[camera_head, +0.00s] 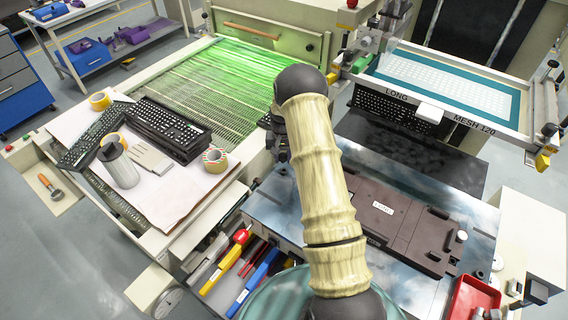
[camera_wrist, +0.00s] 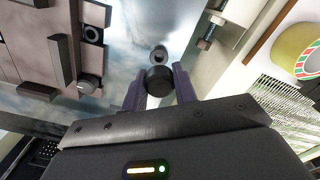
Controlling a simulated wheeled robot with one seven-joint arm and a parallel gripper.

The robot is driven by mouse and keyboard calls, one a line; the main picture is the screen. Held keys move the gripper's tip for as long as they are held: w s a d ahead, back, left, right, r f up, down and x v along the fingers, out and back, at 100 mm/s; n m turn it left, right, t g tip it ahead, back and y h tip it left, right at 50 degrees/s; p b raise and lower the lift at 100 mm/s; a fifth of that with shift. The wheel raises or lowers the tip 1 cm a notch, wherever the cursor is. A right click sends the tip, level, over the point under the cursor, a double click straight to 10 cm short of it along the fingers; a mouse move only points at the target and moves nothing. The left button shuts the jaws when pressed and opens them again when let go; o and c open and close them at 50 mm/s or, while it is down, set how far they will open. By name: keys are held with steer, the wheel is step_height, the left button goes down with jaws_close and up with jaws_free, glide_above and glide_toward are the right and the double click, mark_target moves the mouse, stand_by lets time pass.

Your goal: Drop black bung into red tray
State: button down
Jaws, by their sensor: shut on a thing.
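My gripper (camera_wrist: 158,88) is shut on a black bung (camera_wrist: 159,79), a short dark cylinder between its two purple fingers in the wrist view. A small grey round piece (camera_wrist: 158,54) shows just beyond the bung; I cannot tell whether they touch. In the head view my arm hides most of the gripper and the bung. The red tray (camera_head: 460,298) lies at the lower right of the head view, partly cut off by the bottom edge, far from my gripper. The tray is not in the wrist view.
A brown fixture (camera_head: 405,228) sits on the shiny metal table between my arm and the red tray. Small dark round pieces lie near the tray. Keyboards (camera_head: 165,130) and tape rolls lie on the left bench. A printing screen (camera_head: 440,85) stands at the back right.

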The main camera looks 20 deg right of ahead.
steer(key=s+a+f+n, duration=0.1)
steer(key=s+a, duration=0.1)
steer(key=s+a+f+n, duration=0.1)
steer(key=s+a, duration=0.1)
steer(key=a, duration=0.1)
steer(key=s+a+f+n, duration=0.1)
steer(key=s+a, duration=0.1)
steer(key=s, duration=0.1)
steer(key=shift+a+f, duration=0.15)
steer(key=shift+a, duration=0.25)
steer(key=s+a, duration=0.1)
steer(key=s, duration=0.1)
steer(key=s+a+n, duration=0.1)
steer(key=s+a, duration=0.1)
steer(key=s+a+f+n, duration=0.1)
steer(key=s, duration=0.1)
steer(key=shift+s+a, duration=0.1)
steer(key=shift+a, duration=0.1)
